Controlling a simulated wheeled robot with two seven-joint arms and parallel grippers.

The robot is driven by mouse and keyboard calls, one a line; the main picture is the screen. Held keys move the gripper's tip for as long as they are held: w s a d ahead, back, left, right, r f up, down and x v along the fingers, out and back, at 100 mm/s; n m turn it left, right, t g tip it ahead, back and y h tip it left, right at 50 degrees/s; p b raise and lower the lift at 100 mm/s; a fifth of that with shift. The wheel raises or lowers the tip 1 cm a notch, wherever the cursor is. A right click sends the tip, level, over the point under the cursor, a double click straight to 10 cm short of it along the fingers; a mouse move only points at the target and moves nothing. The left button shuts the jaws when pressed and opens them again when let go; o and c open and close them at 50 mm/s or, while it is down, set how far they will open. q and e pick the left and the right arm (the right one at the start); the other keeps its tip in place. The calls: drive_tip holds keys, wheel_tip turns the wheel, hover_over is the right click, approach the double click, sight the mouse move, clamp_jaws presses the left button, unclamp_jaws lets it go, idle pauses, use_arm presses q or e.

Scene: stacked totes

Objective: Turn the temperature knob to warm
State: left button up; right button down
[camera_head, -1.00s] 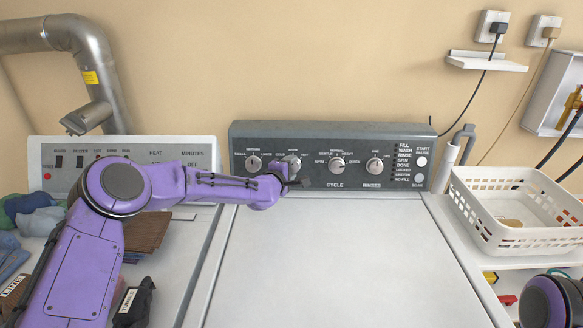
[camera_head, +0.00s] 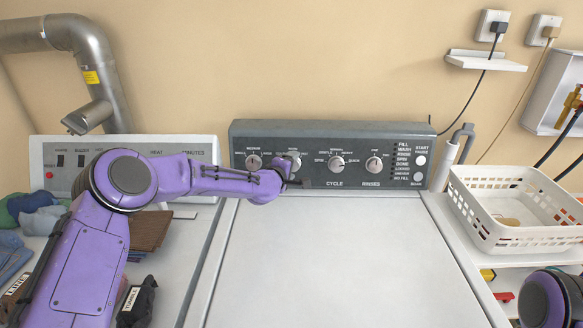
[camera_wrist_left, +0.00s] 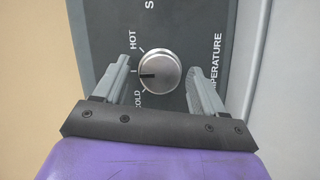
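The temperature knob (camera_wrist_left: 158,72), a round silver dial, sits on the dark control panel (camera_wrist_left: 190,20) in the left wrist view. Its dark pointer line faces left in that view, between the HOT and COLD labels; a finger covers the area beyond it. My left gripper (camera_wrist_left: 158,66) is open, with one finger on each side of the knob and a visible gap to each. In the head view the left gripper (camera_head: 287,174) is at the panel, just below the knob (camera_head: 293,158). My right gripper is out of view; only part of that arm shows at lower right.
Other knobs sit on the same panel: one at left (camera_head: 253,162), the cycle knob (camera_head: 336,163) and the rinses knob (camera_head: 374,165). A white basket (camera_head: 482,232) stands at right. The washer lid (camera_head: 330,255) is clear.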

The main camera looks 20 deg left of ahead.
use_arm(q)
drive_tip(key=d+b+v, duration=0.1)
drive_tip(key=b+v, duration=0.1)
drive_tip(key=v, duration=0.8)
drive_tip(key=shift+s+a, duration=0.3)
drive_tip(key=shift+a, duration=0.15)
drive_tip(key=shift+r, duration=0.1)
